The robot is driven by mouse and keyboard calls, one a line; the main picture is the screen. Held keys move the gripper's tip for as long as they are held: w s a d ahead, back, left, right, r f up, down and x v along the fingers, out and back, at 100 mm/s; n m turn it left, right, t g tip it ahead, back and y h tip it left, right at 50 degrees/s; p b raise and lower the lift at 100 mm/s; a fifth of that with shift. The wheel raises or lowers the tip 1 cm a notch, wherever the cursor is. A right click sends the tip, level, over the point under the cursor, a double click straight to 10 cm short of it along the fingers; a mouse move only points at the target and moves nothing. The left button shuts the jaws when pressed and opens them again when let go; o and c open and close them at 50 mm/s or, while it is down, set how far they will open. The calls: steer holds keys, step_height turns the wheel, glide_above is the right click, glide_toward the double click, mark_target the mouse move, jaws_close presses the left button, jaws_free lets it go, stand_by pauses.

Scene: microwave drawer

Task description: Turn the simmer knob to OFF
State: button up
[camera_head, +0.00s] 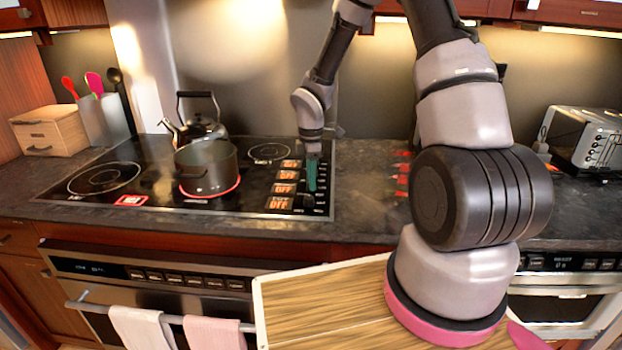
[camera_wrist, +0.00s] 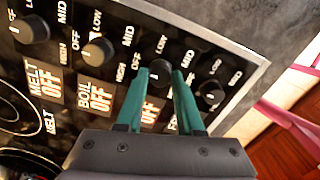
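My gripper (camera_wrist: 160,74) has two teal fingers standing apart on either side of a black knob (camera_wrist: 157,79) in the wrist view. The fingers are close to the knob's sides; I cannot tell whether they touch it. In the head view my gripper (camera_head: 312,175) points down at the control strip (camera_head: 327,165) on the cooktop's right side. The label beside this knob is mostly hidden by my fingers, so I cannot read SIMMER. Two neighbouring displays read MELT OFF (camera_wrist: 45,80) and BOIL OFF (camera_wrist: 95,97). Other knobs (camera_wrist: 97,51) stand in the same row.
A dark pot (camera_head: 206,169) sits on a red-glowing burner, with a kettle (camera_head: 195,125) behind it. A toaster (camera_head: 585,140) stands farther right. Towels (camera_head: 143,328) hang from the oven handle.

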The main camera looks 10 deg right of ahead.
steer(key=o, duration=0.4)
step_height(320, 180, up, 11)
steer(key=shift+f, duration=0.1)
stand_by(0.3)
steer(key=s+d+r+m+t, duration=0.2)
steer(key=s+r+m, duration=0.35)
steer(key=r, duration=0.25)
steer(key=s+d+r+m+t, duration=0.1)
steer(key=s+d+r+m, duration=0.25)
steer(key=r+m, duration=0.4)
steer(key=s+r+m+t, duration=0.1)
steer(key=s+r+m, duration=0.2)
steer(key=s, duration=0.1)
steer(key=s+r+m+t+y, duration=0.1)
steer(key=s+r+m, duration=0.2)
steer(key=s, duration=0.2)
steer(key=s+r+m+t+y, duration=0.1)
steer(key=s+r+m+t, duration=0.1)
steer(key=s+r, duration=0.1)
steer(key=shift+s+d+r+m, duration=0.1)
steer(key=shift+s+r+m, duration=0.1)
steer(key=shift+s, duration=0.2)
steer(key=shift+s+d+r+m, duration=0.1)
steer(key=shift+s+r+m, duration=0.1)
steer(key=shift+s, duration=0.15)
